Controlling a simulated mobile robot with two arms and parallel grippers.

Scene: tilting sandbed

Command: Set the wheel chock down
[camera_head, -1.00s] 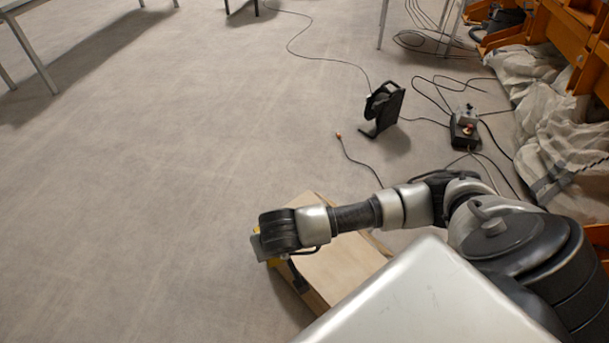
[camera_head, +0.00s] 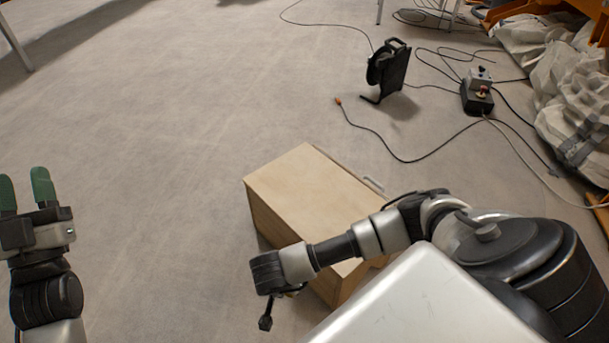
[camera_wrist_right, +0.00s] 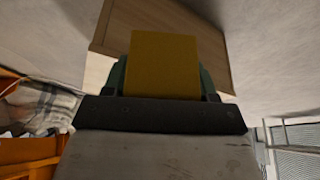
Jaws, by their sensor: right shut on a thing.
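The wheel chock is a yellow block (camera_wrist_right: 165,65) in the right wrist view. My right gripper (camera_wrist_right: 164,78) is shut on it, with a dark green finger along each side. In the head view my right wrist hangs beside the front left of a wooden box (camera_head: 310,190); the fingers and the chock are hidden there. The box also shows beyond the chock in the right wrist view (camera_wrist_right: 115,28). I cannot tell whether the chock touches anything. My left gripper (camera_head: 24,188), with green fingertips apart, is open and empty at the left edge of the head view.
A black cable reel (camera_head: 388,70) stands on the floor behind the box. A control box (camera_head: 477,92) with cables lies to its right. White sacks (camera_head: 560,85) line the right side. The grey floor (camera_head: 150,130) at left and centre is clear.

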